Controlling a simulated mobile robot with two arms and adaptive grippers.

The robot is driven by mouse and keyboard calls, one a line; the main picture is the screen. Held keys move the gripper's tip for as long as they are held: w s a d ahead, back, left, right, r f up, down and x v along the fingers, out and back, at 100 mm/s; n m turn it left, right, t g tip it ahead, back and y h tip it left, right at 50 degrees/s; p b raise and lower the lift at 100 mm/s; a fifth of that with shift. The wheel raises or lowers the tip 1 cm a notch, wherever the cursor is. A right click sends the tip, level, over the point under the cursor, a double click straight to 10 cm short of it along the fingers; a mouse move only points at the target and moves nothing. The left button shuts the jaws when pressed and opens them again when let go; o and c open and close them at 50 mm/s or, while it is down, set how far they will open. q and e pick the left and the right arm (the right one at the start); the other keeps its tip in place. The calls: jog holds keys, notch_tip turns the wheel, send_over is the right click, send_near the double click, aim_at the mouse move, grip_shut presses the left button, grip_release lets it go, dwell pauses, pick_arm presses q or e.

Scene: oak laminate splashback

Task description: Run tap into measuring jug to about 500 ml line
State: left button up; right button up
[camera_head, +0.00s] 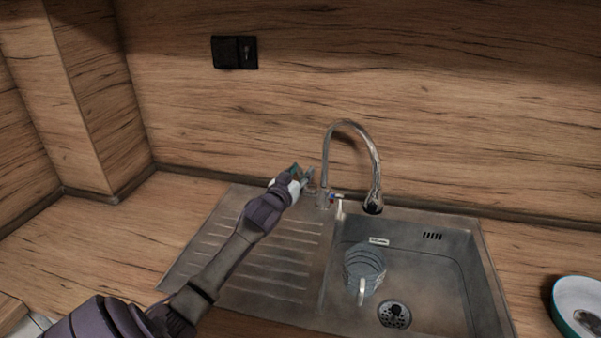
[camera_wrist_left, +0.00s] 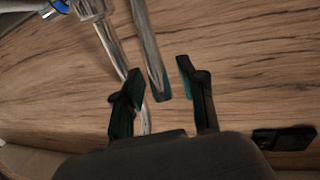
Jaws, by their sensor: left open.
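The measuring jug (camera_head: 364,264) is a clear, ridged vessel with a pale handle, standing in the sink basin (camera_head: 435,268). The chrome tap (camera_head: 325,165) has a tall curved spout that ends over the basin, up and right of the jug. No water stream shows below the spout. My left gripper (camera_head: 304,178) is beside the tap body, on its left. In the left wrist view my left gripper (camera_wrist_left: 155,90) is open, and the end of a chrome rod (camera_wrist_left: 150,55) lies between its fingers, not clamped. My right gripper is out of view.
The ribbed drainboard (camera_head: 262,262) left of the basin is clear beneath my left arm. A drain (camera_head: 394,314) lies beside the jug. A teal-rimmed white bowl (camera_head: 565,290) stands at the far right. A black socket (camera_head: 234,52) is on the wooden wall.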

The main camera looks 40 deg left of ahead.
pick_arm(q)
jog(key=shift+c, duration=0.3)
grip_shut()
jog(key=shift+s+d+f+t+b, duration=0.2)
jog(key=shift+s+f+t+b, duration=0.3)
jog(key=shift+b, duration=0.7)
jog(key=shift+r, duration=0.2)
jog(key=shift+o, duration=0.3)
grip_release()
